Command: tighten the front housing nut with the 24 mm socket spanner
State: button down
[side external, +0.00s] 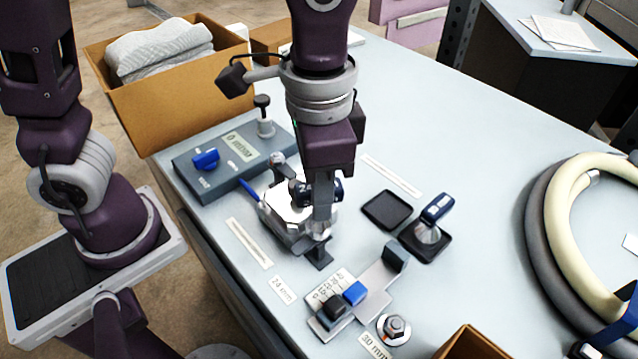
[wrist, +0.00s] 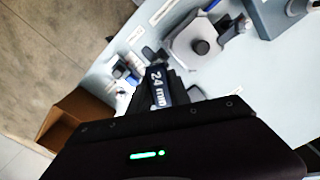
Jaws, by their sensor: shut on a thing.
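My gripper (side external: 322,200) points down at the roller sheeter's pale metal housing (side external: 283,212). It is shut on a dark blue spanner handle marked "24 mm", whose label shows in the wrist view (wrist: 157,86). In the side view the spanner (side external: 335,188) is mostly hidden by the fingers. The housing also shows in the wrist view (wrist: 184,48), with a dark round knob on top. The front housing nut is not clearly visible; I cannot tell whether the socket touches it.
An empty black tray (side external: 387,210) lies right of the housing. A grey fixture with black and blue blocks (side external: 354,292) and a hex-nut piece (side external: 394,328) lie in front. A control box (side external: 205,182) stands behind left.

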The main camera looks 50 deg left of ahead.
jog(key=shift+f, duration=0.4)
dwell(0.3)
jog(key=m, duration=1)
jog(key=shift+m, duration=2.6)
jog(key=m, duration=0.5)
jog(key=shift+m, duration=0.3)
jog(key=shift+n, duration=0.5)
